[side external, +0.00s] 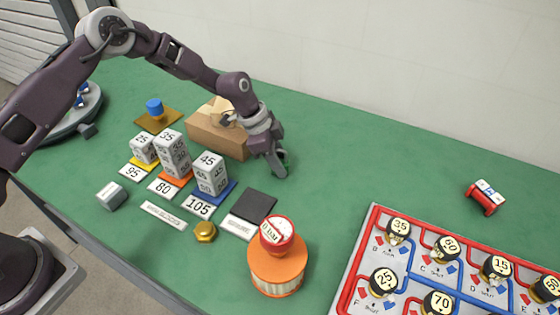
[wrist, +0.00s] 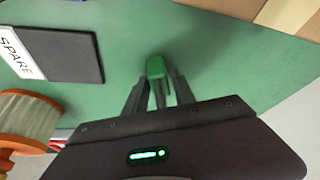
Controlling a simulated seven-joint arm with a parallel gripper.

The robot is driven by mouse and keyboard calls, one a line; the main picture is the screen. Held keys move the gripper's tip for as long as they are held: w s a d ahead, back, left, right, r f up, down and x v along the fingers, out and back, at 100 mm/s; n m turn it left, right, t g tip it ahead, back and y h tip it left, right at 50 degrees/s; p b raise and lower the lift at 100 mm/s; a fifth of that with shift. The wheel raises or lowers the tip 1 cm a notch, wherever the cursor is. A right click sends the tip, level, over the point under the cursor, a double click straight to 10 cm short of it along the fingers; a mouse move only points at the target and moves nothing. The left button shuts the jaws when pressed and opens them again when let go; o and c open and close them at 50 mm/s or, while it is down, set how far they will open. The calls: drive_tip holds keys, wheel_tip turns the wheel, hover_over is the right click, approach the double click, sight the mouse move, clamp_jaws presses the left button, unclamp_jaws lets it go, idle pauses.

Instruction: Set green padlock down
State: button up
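The green padlock (wrist: 156,67) shows in the wrist view between my gripper's fingertips, its green body beyond the ends of the fingers. My gripper (wrist: 157,82) looks shut on it, with a finger on either side. In the side external view my gripper (side external: 281,168) points down, low over the bare green table, just right of the cardboard box. The padlock cannot be made out there against the fingers and the green surface. Whether it touches the table is unclear.
A cardboard box (side external: 218,138) stands left of my gripper. A dark square pad (side external: 253,206) with a label, reading SPARE in the wrist view, lies nearer the front. Stacked numbered blocks (side external: 173,154), an orange spool (side external: 278,270) and a valve panel (side external: 430,262) surround clear green table (side external: 345,180).

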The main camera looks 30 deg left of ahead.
drive_tip(key=shift+o, duration=0.6)
drive_tip(key=shift+a+r, duration=0.1)
drive_tip(key=shift+r, duration=0.3)
drive_tip(key=v, duration=1.2)
drive_tip(key=s+a+r+n+t+y, duration=0.1)
drive_tip(key=s+a+r+n+y, duration=0.15)
drive_tip(key=s+r, duration=0.5)
drive_tip(key=s+a+r+n+t+y, duration=0.1)
drive_tip(key=s+a+r+n, duration=0.15)
drive_tip(key=s+r, duration=0.45)
drive_tip(key=s+a+r+n, duration=0.1)
drive_tip(key=s+n, duration=0.1)
drive_tip(key=s, duration=0.5)
drive_tip(key=s+a+r+n+t, duration=0.1)
drive_tip(key=s+a+n, duration=0.1)
drive_tip(key=s, duration=0.4)
drive_tip(key=s+a+r+n, duration=0.1)
drive_tip(key=s+a+n, duration=0.1)
drive_tip(key=s+n, duration=0.2)
drive_tip(key=s, duration=0.3)
drive_tip(key=shift+s+r+t, duration=0.3)
drive_tip(key=shift+t, duration=0.1)
drive_tip(key=shift+y, duration=0.25)
